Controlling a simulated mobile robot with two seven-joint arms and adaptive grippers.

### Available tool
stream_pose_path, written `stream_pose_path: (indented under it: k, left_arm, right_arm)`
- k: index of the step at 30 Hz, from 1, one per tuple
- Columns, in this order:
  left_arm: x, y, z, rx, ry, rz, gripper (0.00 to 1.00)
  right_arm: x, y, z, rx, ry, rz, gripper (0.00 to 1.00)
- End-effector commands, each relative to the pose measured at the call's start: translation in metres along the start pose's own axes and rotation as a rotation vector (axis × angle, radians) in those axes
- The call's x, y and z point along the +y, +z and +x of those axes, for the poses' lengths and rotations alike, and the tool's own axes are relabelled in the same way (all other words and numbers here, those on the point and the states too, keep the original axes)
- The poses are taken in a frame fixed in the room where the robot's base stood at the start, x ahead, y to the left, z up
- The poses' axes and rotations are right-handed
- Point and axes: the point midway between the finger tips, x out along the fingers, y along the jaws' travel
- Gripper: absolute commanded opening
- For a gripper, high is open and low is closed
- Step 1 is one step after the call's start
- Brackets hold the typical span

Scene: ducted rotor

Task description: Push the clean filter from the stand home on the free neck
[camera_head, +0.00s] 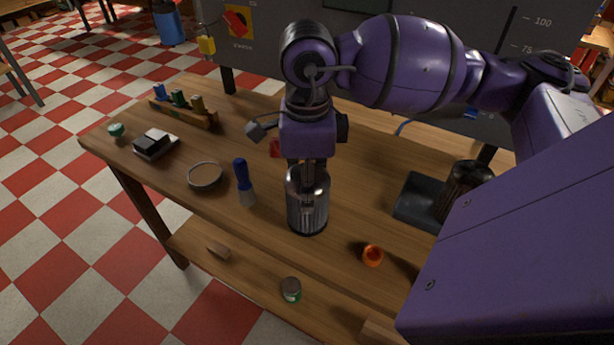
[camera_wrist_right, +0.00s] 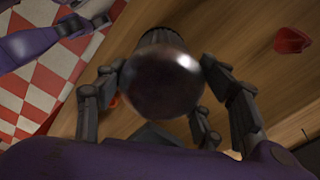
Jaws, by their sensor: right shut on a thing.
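My right gripper (camera_head: 307,172) points down over the bench and is shut on a silver, ribbed cylindrical filter (camera_head: 308,208). The filter is upright; whether its dark lower rim touches the bench top is unclear. In the right wrist view the gripper's fingers (camera_wrist_right: 158,95) surround the filter's dark, shiny round end (camera_wrist_right: 163,80). A black stand (camera_head: 415,200) at the right carries a brownish dark cylinder (camera_head: 468,180), partly hidden by my arm. I cannot identify the free neck. A purple arm end with grey fingers, apparently my left gripper (camera_wrist_right: 80,22), shows at the wrist view's top left; its opening is unclear.
A blue-handled brush (camera_head: 243,182) and round dish (camera_head: 205,176) are left of the filter. An orange ring (camera_head: 373,255) lies near the front edge. A grey panel (camera_head: 270,55) rises behind the bench (camera_head: 350,200).

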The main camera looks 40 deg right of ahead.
Motion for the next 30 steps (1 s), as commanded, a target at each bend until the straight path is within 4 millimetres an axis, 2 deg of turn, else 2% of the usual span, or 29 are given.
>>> stream_pose_path:
  k: [17,30]
  left_arm:
    - [0.000,-0.003,-0.001,0.003,0.000,0.000,0.85]
    - [-0.001,-0.020,-0.007,0.025,-0.001,0.000,0.85]
  right_arm:
    - [-0.001,0.000,-0.006,-0.001,-0.002,0.001,0.38]
    - [0.000,0.000,-0.031,-0.001,-0.003,0.000,0.38]
